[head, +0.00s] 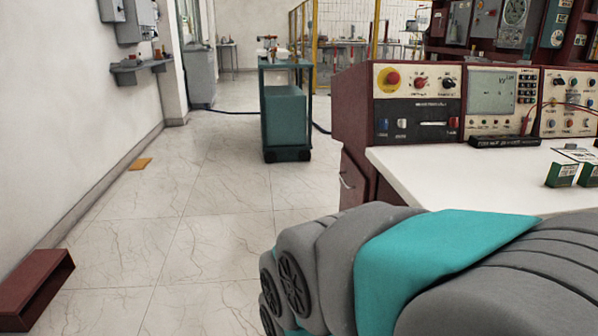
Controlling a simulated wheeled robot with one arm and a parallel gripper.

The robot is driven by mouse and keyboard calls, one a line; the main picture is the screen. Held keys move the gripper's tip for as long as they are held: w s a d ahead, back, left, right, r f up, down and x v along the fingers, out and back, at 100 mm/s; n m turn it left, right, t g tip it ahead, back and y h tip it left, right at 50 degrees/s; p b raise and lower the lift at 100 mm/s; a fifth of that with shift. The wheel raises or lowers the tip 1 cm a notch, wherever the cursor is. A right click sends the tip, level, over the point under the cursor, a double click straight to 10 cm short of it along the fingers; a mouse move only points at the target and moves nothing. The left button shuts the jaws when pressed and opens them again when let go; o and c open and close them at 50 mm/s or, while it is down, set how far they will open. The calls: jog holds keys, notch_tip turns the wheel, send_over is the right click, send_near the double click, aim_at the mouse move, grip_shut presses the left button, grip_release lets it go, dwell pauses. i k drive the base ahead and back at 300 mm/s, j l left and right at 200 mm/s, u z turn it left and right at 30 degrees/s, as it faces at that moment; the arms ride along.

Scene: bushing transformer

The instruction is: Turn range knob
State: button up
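The control panel (418,117) stands at the back of the white bench on the right. Its upper row holds a large red button on a yellow plate (390,77), a knob with a red centre (421,82) and a dark knob (449,83). The right panel section (568,101) has several small knobs and coloured sockets. The labels are too small to read, so I cannot tell which is the range knob. My grey and teal arm fills the lower right. My gripper is not in view.
The white benchtop (450,180) holds small green boxes (561,174) at the right and a black bar (505,141) before the screen (492,92). A teal cart (285,118) stands farther back. The tiled floor (200,210) at left is mostly clear, with a dark red box (35,283).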

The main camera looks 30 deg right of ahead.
aim_at(447, 83)
jog(key=i, duration=3.7)
jog(key=i+j+z, duration=0.1)
jog(key=i+z, duration=0.25)
jog(key=i+j+z, duration=0.3)
jog(key=i, duration=0.15)
jog(key=i+j+z, duration=0.35)
jog(key=l+z, duration=0.1)
jog(key=z, duration=3.05)
jog(key=i+l+u, duration=0.15)
jog(key=l+u, duration=0.2)
jog(key=l, duration=0.85)
jog(key=l+u, duration=0.3)
jog(key=l, duration=0.95)
jog(key=l+u, duration=0.35)
jog(key=l, duration=0.9)
jog(key=k, duration=0.05)
